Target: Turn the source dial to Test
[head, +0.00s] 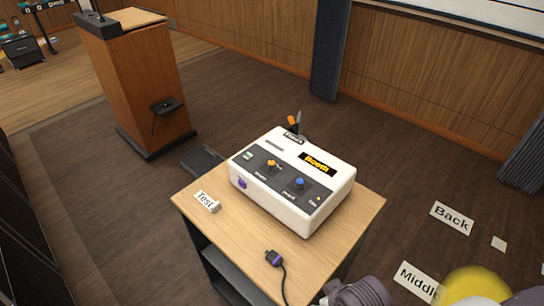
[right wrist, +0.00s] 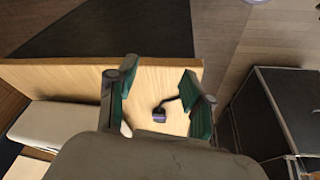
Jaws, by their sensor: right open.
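A white control box (head: 315,205) sits on a wood-topped table. Its dark top panel has an orange dial (head: 271,164) and a blue dial (head: 299,182). Which of them is the source dial I cannot tell; the small lettering is unreadable. An orange-on-black display (head: 317,165) on the box reads "Booth". A purple knob (head: 241,183) is on its front left side. A white "Test" card (head: 206,201) lies on the table left of the box. My right gripper (right wrist: 160,90) is open and empty in the right wrist view, above the table. My left gripper is not in view.
A purple plug (head: 274,258) with a dark cable lies near the table's front edge (head: 232,246); the right wrist view shows it between my fingers' outlines (right wrist: 159,115). A wooden lectern (head: 140,85) stands behind left. "Back" (head: 451,217) and "Middle" (head: 418,281) cards lie right.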

